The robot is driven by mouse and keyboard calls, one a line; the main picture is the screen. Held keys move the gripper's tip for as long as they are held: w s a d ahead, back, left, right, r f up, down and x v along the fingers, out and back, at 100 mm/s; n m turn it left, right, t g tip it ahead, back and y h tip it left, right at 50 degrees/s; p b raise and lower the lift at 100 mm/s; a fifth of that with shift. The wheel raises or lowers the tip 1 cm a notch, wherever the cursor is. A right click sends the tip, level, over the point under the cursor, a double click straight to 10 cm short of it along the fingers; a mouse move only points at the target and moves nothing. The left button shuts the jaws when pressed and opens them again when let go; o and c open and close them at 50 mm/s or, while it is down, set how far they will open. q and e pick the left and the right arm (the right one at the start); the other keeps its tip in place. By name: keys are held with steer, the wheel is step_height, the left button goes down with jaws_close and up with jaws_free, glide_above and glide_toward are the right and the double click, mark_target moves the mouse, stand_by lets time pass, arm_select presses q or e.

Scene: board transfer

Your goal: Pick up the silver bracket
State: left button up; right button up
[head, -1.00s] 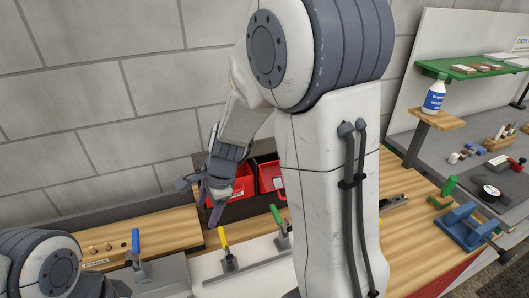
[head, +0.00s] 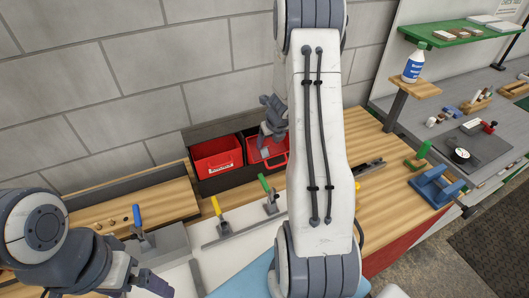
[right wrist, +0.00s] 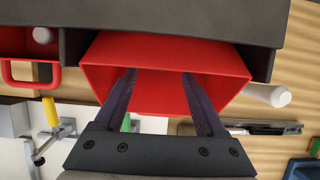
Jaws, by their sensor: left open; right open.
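I cannot make out the silver bracket for certain in either view. My right gripper (head: 268,133) is at the right red bin (head: 281,152), and a small grey shape there cannot be told from the fingers. In the right wrist view, the right gripper (right wrist: 158,74) is open, its two dark fingers apart in front of the red bin (right wrist: 225,68). Nothing shows between the fingers. My left gripper (head: 150,282) is low at the left, only partly visible, away from the bins.
Another red bin (head: 216,157) stands to the left. Clamps with yellow (head: 216,206), green (head: 264,183) and blue (head: 137,216) handles stand in front of the bins. A blue vise-like block (head: 437,187) is on the bench at right. My right arm hides the bench's middle.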

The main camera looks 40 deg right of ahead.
mark_target(266, 152)
steer(key=b+x, duration=0.1)
steer(key=x, duration=0.3)
steer(key=shift+w+f, duration=0.3)
jaws_close()
steer(key=shift+r, duration=0.1)
